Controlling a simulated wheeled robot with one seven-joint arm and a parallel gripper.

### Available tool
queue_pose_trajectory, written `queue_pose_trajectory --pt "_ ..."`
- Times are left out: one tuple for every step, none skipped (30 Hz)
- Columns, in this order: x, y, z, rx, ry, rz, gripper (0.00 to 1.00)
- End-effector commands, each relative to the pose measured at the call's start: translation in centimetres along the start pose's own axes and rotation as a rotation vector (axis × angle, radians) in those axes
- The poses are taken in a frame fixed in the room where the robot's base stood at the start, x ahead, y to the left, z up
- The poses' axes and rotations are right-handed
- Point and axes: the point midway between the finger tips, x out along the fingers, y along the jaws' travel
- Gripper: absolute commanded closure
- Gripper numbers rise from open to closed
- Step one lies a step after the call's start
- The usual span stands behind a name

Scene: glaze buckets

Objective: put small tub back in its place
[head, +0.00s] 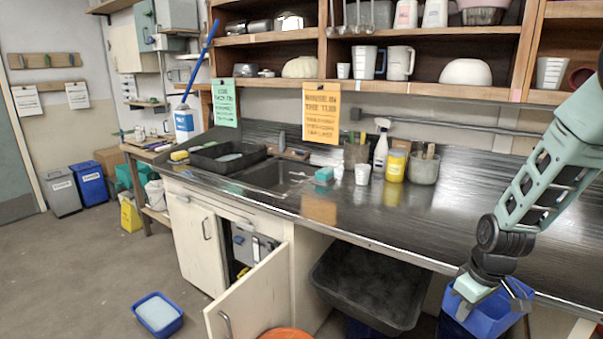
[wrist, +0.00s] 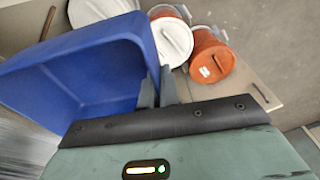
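A blue tub (head: 488,312) hangs at my gripper (head: 492,294) in front of the counter at lower right in the head view. In the wrist view the blue tub (wrist: 85,65) fills the left side, its open top partly facing the camera and its inside looking empty. My gripper's two dark fingers (wrist: 157,88) are close together with the tub's rim between them. The lower part of the tub is cut off in the head view. A second blue tub (head: 158,314), low and with pale contents, sits on the floor at lower left.
The dark counter (head: 460,220) is mostly clear at right; a spray bottle (head: 381,148) and yellow jar (head: 394,166) stand behind. A black tub (head: 368,285) is below the counter. A cabinet door (head: 250,295) stands open. Orange buckets (wrist: 210,55) show in the wrist view.

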Motion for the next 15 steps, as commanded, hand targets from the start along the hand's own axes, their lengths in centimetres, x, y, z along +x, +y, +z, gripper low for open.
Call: queue_pose_trajectory --pt "0.7 -0.8 -0.1 0.064 -0.003 0.008 1.00" --pt "1.1 -1.0 -0.1 0.110 -0.004 0.013 1.00" --pt "1.5 -1.4 -0.2 0.161 -0.003 0.020 1.00" --pt "1.8 -1.6 -0.2 0.201 -0.003 0.024 1.00" --pt "2.0 -1.9 -0.2 0.239 -0.002 0.030 1.00" --pt "2.4 -2.2 -0.2 0.284 -0.003 0.035 1.00" --pt "2.7 -2.4 -0.3 0.318 -0.003 0.039 1.00" --pt "2.9 -2.6 -0.3 0.352 -0.002 0.044 1.00" --pt "3.3 -2.9 -0.4 0.394 -0.001 0.048 1.00" --pt "3.5 -3.1 -0.4 0.426 -0.002 0.052 1.00" --pt "3.8 -3.4 -0.4 0.457 -0.002 0.056 1.00" --pt "3.7 -3.2 -0.4 0.467 0.000 0.056 1.00" --pt "3.7 -3.1 -0.4 0.465 0.000 0.056 1.00" --pt "3.7 -3.1 -0.4 0.463 -0.001 0.056 1.00" --pt "3.7 -3.1 -0.4 0.462 -0.001 0.055 1.00"
